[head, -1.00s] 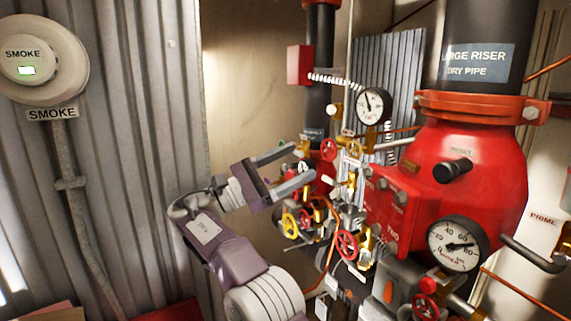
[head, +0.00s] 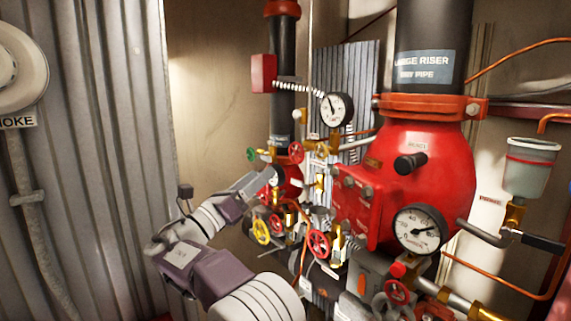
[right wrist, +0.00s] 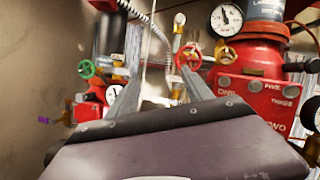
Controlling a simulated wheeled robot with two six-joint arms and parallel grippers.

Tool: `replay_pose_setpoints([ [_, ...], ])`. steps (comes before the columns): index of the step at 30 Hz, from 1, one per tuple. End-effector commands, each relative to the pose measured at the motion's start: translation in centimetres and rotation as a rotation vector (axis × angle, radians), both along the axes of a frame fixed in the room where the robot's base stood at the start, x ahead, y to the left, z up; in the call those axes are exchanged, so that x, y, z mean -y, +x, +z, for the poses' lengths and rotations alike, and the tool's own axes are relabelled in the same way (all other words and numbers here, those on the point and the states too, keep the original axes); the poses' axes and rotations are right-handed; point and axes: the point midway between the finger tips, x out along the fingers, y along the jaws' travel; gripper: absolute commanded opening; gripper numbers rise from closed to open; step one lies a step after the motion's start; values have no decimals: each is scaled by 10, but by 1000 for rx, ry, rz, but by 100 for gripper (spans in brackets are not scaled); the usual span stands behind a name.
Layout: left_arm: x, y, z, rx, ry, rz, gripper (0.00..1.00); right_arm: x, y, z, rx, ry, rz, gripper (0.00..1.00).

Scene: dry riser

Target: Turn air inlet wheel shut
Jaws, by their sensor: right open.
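Several small handwheels sit on the valve pipework; I cannot read which one is the air inlet wheel. A red wheel (head: 295,151) and a green wheel (head: 251,154) are up by the rear black pipe. A yellow wheel (head: 261,230) and another red wheel (head: 318,243) are lower. My right gripper (head: 271,176) reaches in from below left, just under the upper red wheel. In the right wrist view its two fingers (right wrist: 163,72) are apart with nothing between them. There the red wheel (right wrist: 188,57) is ahead, near the right fingertip, and the green wheel (right wrist: 86,69) is to the left. My left gripper is not in view.
The big red riser valve (head: 425,165) with gauges (head: 418,230) fills the right. A white-and-red cup (head: 529,165) hangs at far right. A corrugated wall (head: 115,150) with a smoke detector (head: 18,75) is on the left. Pipes crowd the gripper; free room is to its left.

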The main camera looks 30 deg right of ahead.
Motion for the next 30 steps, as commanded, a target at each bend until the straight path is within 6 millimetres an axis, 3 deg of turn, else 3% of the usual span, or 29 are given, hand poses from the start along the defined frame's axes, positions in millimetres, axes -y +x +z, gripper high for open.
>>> replay_pose_setpoints([
  [3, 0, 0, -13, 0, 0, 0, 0, 17, -29, 4, -23, 0, -11, 59],
  [7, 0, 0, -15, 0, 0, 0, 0, 25, -44, 17, 14, 7, -24, 59],
  [13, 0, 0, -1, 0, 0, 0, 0, 37, -42, 27, 14, 7, -29, 59],
  [22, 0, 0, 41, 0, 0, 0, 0, 93, -30, 51, 15, 8, -30, 59],
  [30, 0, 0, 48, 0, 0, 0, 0, 109, -25, 51, 17, 8, -27, 59],
])
